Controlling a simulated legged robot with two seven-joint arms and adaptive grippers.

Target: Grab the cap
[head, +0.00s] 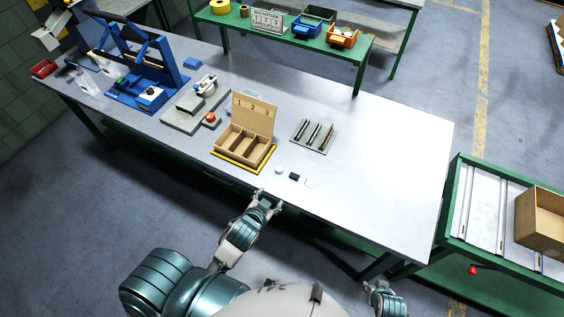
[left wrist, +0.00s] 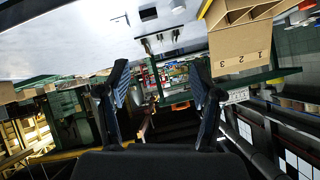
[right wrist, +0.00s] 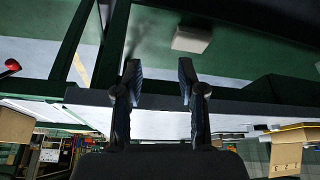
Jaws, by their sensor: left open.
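A small white round piece (head: 279,169), which looks like the cap, lies on the table near its front edge. It also shows at the top of the left wrist view (left wrist: 178,6). A small black block (head: 294,176) and a pale, thin piece (head: 312,183) lie to its right. My left gripper (head: 266,201) is open and empty at the table's front edge, short of these pieces. Its parted fingers show in the left wrist view (left wrist: 157,82). My right gripper (right wrist: 160,80) is open and empty, low in front of the table.
A cardboard box with numbered compartments (head: 253,113) stands on a yellow-edged base behind the white piece. A grey plate with dark slots (head: 314,135) lies to its right. A blue press (head: 150,72) and a red button (head: 211,118) are further left. The table's right side is clear.

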